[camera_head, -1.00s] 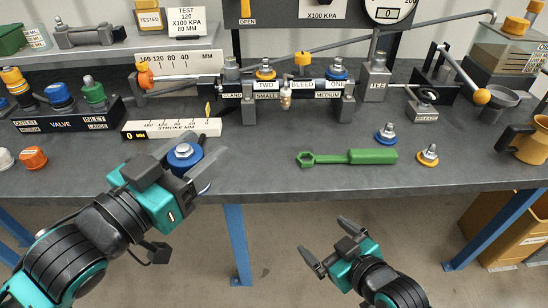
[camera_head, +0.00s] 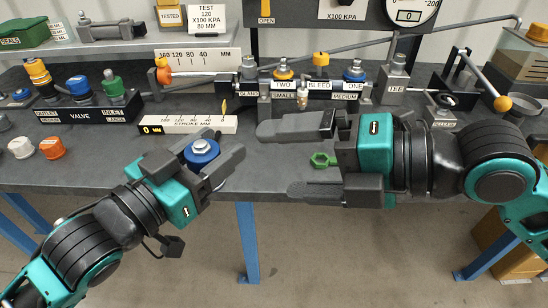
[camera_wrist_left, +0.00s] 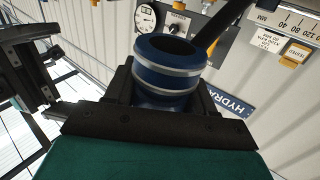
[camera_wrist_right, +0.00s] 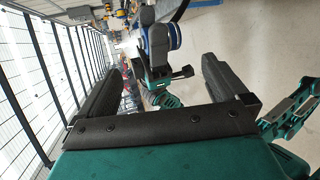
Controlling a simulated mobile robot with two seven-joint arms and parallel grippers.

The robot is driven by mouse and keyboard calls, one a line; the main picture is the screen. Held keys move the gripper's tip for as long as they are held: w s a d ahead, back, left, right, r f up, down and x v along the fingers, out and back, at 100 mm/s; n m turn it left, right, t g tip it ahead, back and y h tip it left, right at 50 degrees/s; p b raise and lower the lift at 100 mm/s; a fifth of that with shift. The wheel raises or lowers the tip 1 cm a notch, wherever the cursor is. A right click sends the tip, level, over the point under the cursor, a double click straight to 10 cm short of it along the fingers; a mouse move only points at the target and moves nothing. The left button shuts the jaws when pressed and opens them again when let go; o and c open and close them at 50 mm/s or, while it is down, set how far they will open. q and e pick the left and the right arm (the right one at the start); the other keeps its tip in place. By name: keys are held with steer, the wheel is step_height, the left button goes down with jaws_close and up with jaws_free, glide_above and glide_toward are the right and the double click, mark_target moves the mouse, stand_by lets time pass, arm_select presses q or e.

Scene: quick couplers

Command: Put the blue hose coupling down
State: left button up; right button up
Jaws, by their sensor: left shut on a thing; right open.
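The blue hose coupling (camera_head: 202,152) is a blue ring with a metal nipple on top in the head view. My left gripper (camera_head: 212,160) is shut on it and holds it near the table's front edge. In the left wrist view the coupling (camera_wrist_left: 168,68) shows its dark round opening and silver bands between the fingers. My right gripper (camera_head: 290,157) is open and empty, its fingers spread and pointing left towards the coupling, with a gap between. In the right wrist view the coupling (camera_wrist_right: 173,36) shows beyond the open fingers, held by my left gripper.
A green wrench (camera_head: 322,160) lies on the table (camera_head: 90,172), mostly hidden behind my right gripper. A white stroke scale (camera_head: 188,124) and a valve block (camera_head: 88,113) stand behind. Orange (camera_head: 53,147) and white (camera_head: 21,147) caps lie at the left. Bare table lies left of my left gripper.

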steer(key=shift+x, duration=6.05)
steer(key=shift+r, duration=0.1)
steer(key=c, duration=1.1)
arm_select(q)
steer(key=o, duration=1.5)
steer(key=shift+c, duration=0.2)
